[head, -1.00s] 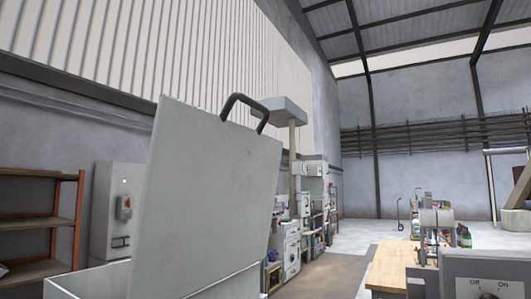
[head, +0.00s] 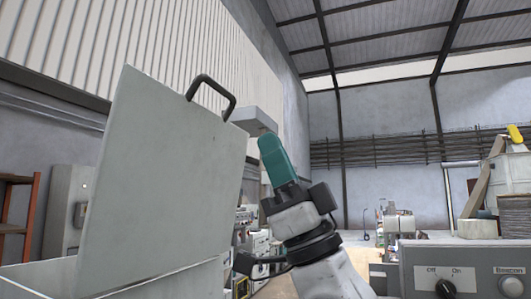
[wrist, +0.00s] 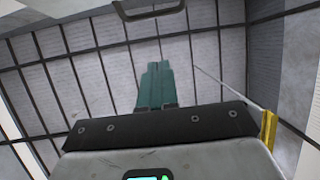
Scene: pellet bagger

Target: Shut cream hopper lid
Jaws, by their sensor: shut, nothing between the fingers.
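The cream hopper lid (head: 160,165) stands raised, leaning slightly back, on the left of the head view. Its dark bar handle (head: 212,92) is on the top edge. The hopper's open rim (head: 40,275) shows below it at bottom left. My gripper (head: 268,143) has teal fingers, shut and empty, pointing up just right of the lid and a little below the handle. A gap in the picture separates them. In the wrist view my shut fingers (wrist: 155,75) point at the roof, and the handle (wrist: 148,10) shows beyond them at the top edge.
A grey control panel (head: 465,268) with Off/On and Beacon knobs stands at lower right. A shelf (head: 18,210) and a wall cabinet (head: 68,205) are at far left. Benches with equipment (head: 395,225) stand farther back. The air above and right of my gripper is clear.

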